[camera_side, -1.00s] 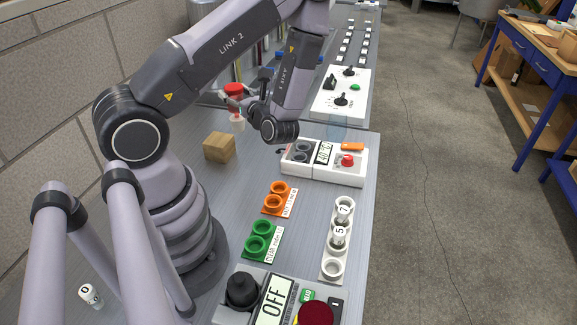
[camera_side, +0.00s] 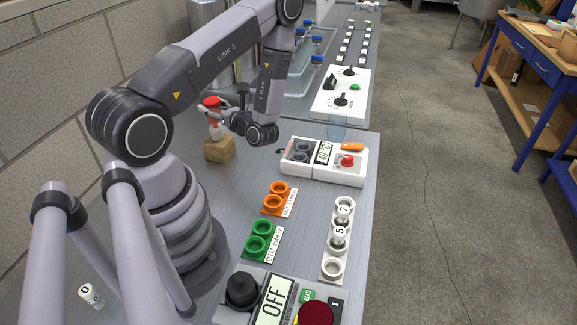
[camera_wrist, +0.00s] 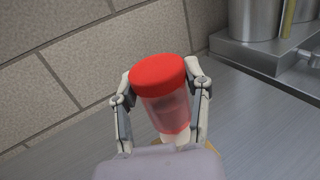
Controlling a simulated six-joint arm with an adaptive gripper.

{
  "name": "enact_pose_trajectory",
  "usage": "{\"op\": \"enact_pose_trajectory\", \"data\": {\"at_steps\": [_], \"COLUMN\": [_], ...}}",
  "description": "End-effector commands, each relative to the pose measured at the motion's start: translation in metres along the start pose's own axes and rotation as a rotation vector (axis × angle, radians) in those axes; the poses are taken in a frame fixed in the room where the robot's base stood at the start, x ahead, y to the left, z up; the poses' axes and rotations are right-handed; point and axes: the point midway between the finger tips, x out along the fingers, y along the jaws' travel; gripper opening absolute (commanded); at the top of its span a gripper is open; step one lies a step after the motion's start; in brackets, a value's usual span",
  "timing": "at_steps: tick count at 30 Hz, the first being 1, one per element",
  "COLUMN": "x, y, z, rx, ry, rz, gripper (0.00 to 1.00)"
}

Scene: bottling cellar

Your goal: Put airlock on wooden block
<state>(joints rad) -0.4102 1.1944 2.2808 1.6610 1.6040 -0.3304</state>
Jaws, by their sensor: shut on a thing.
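The airlock (camera_wrist: 165,105) has a red cap and a clear body, and it sits upright or slightly tilted between my fingers in the wrist view. My gripper (camera_wrist: 160,100) is shut on it. In the side view the airlock (camera_side: 212,106) is directly above the wooden block (camera_side: 219,151), a tan cube on the bench. Its lower end is at the block's top; I cannot tell whether they touch. My gripper (camera_side: 215,116) reaches it from the right. In the wrist view only a sliver of the block shows behind the airlock and my gripper.
A white instrument box (camera_side: 325,162) with a red knob stands to the right of the block. Orange (camera_side: 277,199) and green (camera_side: 261,241) holders and a white vial rack (camera_side: 333,250) are nearer. The brick wall is close behind on the left. Bare bench lies around the block.

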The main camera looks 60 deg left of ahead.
Motion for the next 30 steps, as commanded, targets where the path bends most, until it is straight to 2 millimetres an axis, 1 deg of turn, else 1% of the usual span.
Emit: {"op": "enact_pose_trajectory", "data": {"at_steps": [11,12,17,18,26,28,30], "x": [-0.0001,-0.0001,-0.0001,-0.0001,-0.0001,-0.0001,-0.0069], "y": [-0.0003,-0.0004,-0.0003,-0.0003,-0.0002,-0.0002,-0.0012], "z": [-0.0042,-0.0040,-0.0038,-0.0038,-0.0034,-0.0006,-0.0008], "rx": [-0.001,-0.001,-0.001,-0.001,-0.001,-0.001,0.000], "ry": [0.000,0.000,0.000,0.000,0.000,0.000,0.001], "rz": [0.000,0.000,0.000,0.000,0.000,0.000,-0.005], "gripper": [0.07,0.51,0.72,0.73,0.73,0.73,0.73]}}
